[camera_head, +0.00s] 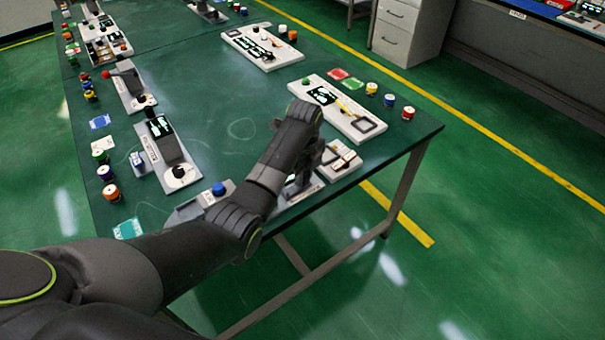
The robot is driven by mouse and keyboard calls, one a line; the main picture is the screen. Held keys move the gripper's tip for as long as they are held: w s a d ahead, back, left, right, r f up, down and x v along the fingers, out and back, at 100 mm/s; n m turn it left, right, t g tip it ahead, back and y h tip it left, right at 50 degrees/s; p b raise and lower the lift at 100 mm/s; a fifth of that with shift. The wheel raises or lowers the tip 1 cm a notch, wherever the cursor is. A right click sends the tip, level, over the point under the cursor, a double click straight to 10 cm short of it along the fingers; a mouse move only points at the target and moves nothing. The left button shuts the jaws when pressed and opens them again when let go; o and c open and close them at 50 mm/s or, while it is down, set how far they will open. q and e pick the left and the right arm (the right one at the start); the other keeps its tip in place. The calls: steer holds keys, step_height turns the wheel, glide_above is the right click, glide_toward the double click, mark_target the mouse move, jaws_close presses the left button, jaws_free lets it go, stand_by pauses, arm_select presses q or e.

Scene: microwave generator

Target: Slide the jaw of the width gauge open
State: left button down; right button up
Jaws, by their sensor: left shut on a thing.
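My left arm reaches in from the lower left, and its left gripper (303,182) points down at the near right edge of the green table. It is shut on a part of the small device below it, which I take to be the jaw of the width gauge. The wrist and fingers hide most of that part. The width gauge's pale base (342,161) shows just right of the fingers. How far the jaw stands open cannot be seen. My right gripper is out of view.
A long white board (352,122) with a dark display lies just behind the gripper. A grey box with a blue button (218,188) sits left of it. Several coloured jars (408,113) stand along the right edge. The table's middle (210,85) is clear.

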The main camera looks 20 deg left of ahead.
arm_select(q)
steer(key=c, duration=1.1)
jaws_free()
steer(key=shift+c, duration=0.2)
step_height(320, 180, up, 5)
steer(key=shift+r, duration=0.1)
step_height(320, 180, up, 5)
steer(key=shift+f+p, duration=0.2)
steer(key=shift+p, duration=0.7)
step_height(320, 180, up, 8)
steer(key=p, duration=0.7)
steer(key=shift+f+p, duration=0.2)
steer(key=shift+p, duration=0.2)
steer(key=shift+s+f, duration=0.1)
